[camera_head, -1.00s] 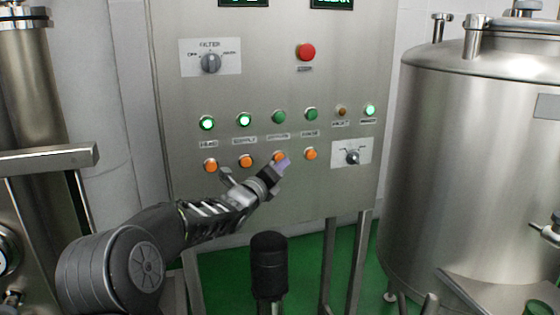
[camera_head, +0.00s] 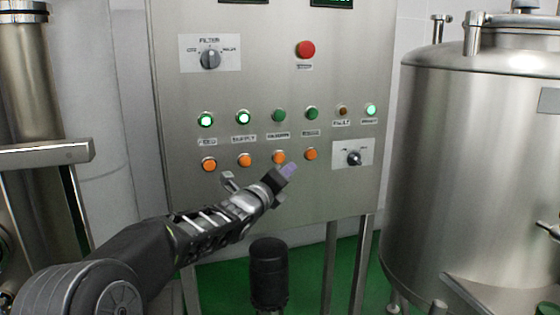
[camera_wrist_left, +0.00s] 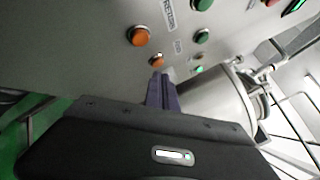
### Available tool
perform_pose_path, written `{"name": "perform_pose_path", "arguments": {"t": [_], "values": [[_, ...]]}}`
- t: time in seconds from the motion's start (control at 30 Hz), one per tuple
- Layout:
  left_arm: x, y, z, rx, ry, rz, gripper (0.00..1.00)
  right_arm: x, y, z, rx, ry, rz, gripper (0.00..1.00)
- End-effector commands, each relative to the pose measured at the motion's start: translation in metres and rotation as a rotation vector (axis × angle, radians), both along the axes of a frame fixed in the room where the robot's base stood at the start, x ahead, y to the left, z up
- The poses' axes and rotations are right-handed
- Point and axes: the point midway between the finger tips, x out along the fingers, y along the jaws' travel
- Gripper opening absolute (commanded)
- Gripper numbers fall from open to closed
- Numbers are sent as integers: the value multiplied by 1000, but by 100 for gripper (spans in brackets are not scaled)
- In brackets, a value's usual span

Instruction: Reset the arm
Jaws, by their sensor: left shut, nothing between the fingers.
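My left gripper (camera_head: 287,171) is shut and empty, in front of the control panel (camera_head: 240,95), just below the third orange button (camera_head: 278,157) from the left. It appears to be apart from the panel. In the left wrist view its closed fingers (camera_wrist_left: 161,92) point toward the panel, near orange buttons (camera_wrist_left: 138,36). My left arm (camera_head: 215,225) reaches in from the lower left. My right gripper is not in view.
The panel carries green buttons (camera_head: 278,116), a red button (camera_head: 305,49), a filter knob (camera_head: 209,59) and a lower knob (camera_head: 354,158). A steel tank (camera_head: 470,170) stands on the right. A steel column (camera_head: 30,90) stands on the left.

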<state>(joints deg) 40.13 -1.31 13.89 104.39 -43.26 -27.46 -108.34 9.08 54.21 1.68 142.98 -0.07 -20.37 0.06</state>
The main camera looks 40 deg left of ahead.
Motion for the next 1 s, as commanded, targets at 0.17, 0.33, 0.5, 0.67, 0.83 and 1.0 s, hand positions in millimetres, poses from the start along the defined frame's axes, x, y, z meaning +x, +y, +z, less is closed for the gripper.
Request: {"name": "perform_pose_path", "arguments": {"t": [0.17,0.33,0.5,0.67,0.83,1.0], "values": [[0,0,0,0,0,0,0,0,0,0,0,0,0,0],[0,0,0,0,0,0,0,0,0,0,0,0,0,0],[0,0,0,0,0,0,0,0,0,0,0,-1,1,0],[0,0,0,-74,-12,-5,0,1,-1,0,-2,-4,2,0],[-2,3,-14,-418,-48,-1,0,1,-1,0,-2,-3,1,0],[0,-8,-124,-1113,-11,76,0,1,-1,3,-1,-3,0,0]]}}
